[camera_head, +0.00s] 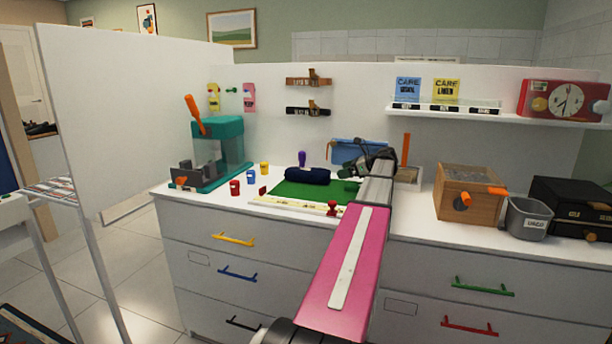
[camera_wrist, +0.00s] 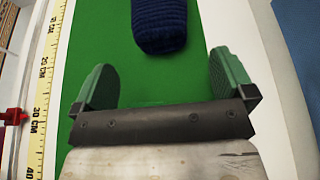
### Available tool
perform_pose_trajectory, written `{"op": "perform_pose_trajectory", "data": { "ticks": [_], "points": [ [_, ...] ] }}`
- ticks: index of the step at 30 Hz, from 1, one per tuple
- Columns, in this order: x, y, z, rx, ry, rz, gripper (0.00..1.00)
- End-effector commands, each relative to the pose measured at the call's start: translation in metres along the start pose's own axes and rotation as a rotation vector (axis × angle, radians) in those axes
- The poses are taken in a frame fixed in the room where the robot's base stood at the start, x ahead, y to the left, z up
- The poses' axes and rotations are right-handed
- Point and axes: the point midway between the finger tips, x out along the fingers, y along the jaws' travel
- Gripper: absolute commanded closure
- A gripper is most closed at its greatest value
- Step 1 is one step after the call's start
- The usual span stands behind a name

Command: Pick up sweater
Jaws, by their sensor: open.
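The sweater seems to be the dark navy knitted roll (camera_head: 307,175) lying on the green mat (camera_head: 290,192) on the counter. In the wrist view the navy knit (camera_wrist: 160,24) is at the top, just beyond my fingertips and roughly centred between them. My gripper (camera_wrist: 168,80) is open, with two green pads apart and nothing between them but mat. In the head view my gripper (camera_head: 352,166) reaches over the right part of the mat, to the right of the roll. The far end of the roll is cut off in the wrist view.
A measuring strip (camera_head: 300,204) runs along the mat's front edge, with a red item (camera_head: 332,208) on it. A purple item (camera_head: 301,158) stands behind the roll. A blue container (camera_head: 358,150) is behind my gripper. A wooden box (camera_head: 468,195) stands right.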

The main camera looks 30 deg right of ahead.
Motion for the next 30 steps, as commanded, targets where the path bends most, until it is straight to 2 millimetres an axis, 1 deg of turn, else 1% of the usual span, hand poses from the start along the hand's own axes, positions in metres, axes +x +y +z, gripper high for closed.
{"op": "perform_pose_trajectory", "data": {
  "ticks": [6, 9, 17, 24, 27, 30],
  "points": [
    [0.031, 0.001, 0.000, -0.001, 0.000, 0.002, 0.00],
    [0.043, 0.000, 0.000, -0.001, 0.000, 0.001, 0.00],
    [0.062, 0.000, 0.000, -0.001, 0.001, 0.001, 0.00],
    [0.095, 0.000, 0.000, -0.001, 0.001, 0.001, 0.00],
    [0.102, 0.000, 0.000, -0.001, 0.001, 0.001, 0.00],
    [0.102, 0.000, 0.000, -0.001, 0.001, 0.000, 0.00]
  ]
}}
